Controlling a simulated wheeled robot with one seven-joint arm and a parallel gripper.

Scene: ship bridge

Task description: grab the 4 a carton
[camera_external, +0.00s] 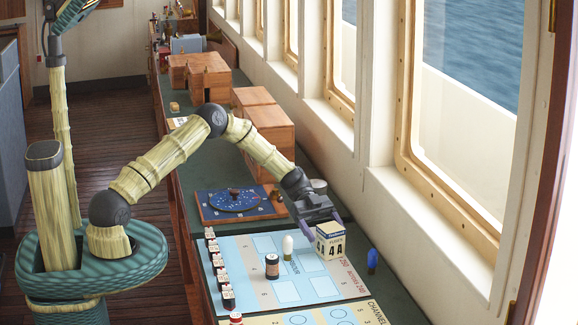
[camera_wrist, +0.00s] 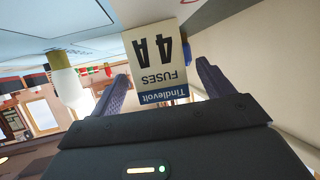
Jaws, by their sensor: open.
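The 4 A carton (camera_external: 331,242) is a small cream box with a blue top band and large black "4 A" lettering. It stands upright on the light blue chart board (camera_external: 251,289). In the wrist view the carton (camera_wrist: 158,62) appears upside down, with "FUSES" and "Tindlevolt" printed on it. My gripper (camera_external: 324,219) is open at the carton, with its purple fingers spread. In the wrist view the two fingertips (camera_wrist: 164,75) lie on either side of the carton, with a gap visible on the right side. Contact on the left side is unclear.
A white bulb-shaped piece (camera_external: 288,247) stands just left of the carton, and a dark cylinder (camera_external: 272,266) stands nearer the front. A blue object (camera_external: 372,261) is to the right, by the window wall. Several small boxes (camera_external: 217,263) line the board's left edge. A blue dial board (camera_external: 236,202) lies behind.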

